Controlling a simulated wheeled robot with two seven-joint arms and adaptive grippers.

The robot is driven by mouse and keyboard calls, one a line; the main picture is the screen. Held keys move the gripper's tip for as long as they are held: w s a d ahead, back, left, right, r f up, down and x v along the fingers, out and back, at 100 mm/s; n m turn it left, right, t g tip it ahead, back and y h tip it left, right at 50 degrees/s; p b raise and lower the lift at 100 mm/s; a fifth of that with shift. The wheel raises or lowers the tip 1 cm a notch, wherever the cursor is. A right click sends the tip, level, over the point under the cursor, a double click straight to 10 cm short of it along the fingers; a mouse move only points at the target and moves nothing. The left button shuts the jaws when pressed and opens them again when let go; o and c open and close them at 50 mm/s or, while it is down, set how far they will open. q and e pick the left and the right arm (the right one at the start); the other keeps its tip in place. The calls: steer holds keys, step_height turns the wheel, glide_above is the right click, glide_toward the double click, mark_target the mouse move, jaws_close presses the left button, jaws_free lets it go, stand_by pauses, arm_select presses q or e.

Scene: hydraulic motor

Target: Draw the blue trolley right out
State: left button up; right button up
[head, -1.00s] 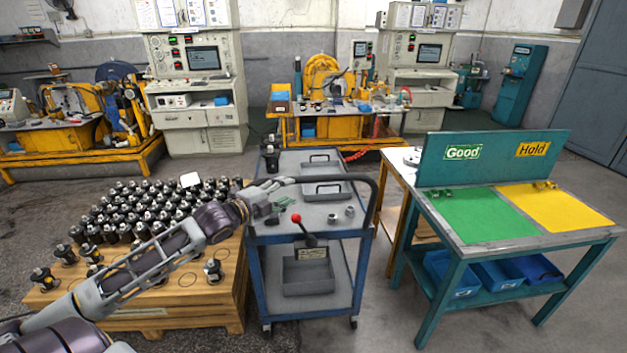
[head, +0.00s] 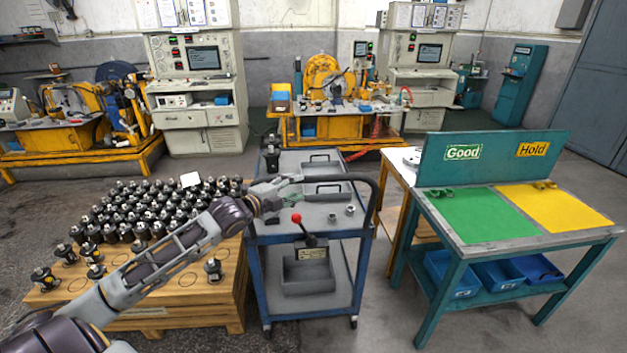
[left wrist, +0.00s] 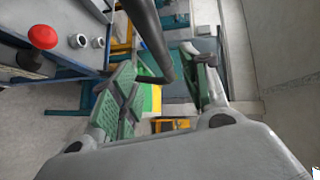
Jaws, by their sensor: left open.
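The blue trolley (head: 252,262) stands in the middle of the head view, with grey shelves and a dark bent-tube push handle (head: 374,190) along its upper right side. My left gripper (head: 290,187) is open at the left end of this handle, above the trolley's top. In the left wrist view the dark handle (left wrist: 147,35) runs down between the two green-padded fingers of the gripper (left wrist: 166,72). The pads look apart from the bar; whether either touches it I cannot tell. My right gripper is not in view.
A red-knobbed lever (head: 296,218), small metal fittings (head: 350,210) and grey trays are on the trolley. A wooden pallet (head: 180,318) with many black motors stands close on the left. A teal table (head: 455,245) stands to the right. The floor in front is clear.

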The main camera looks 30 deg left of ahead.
mark_target(309, 181)
arm_select(q)
steer(key=shift+x, duration=2.5)
steer(key=shift+w+d+p, duration=0.15)
steer(key=shift+w+p, duration=0.15)
steer(key=shift+w, duration=0.4)
steer(key=shift+x, duration=1.3)
steer(key=shift+w+d, duration=0.1)
steer(key=shift+w, duration=0.2)
steer(key=shift+w+f, duration=0.15)
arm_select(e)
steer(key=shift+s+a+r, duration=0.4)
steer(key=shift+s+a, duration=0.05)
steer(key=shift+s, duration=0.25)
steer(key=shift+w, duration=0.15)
arm_select(q)
jaws_close()
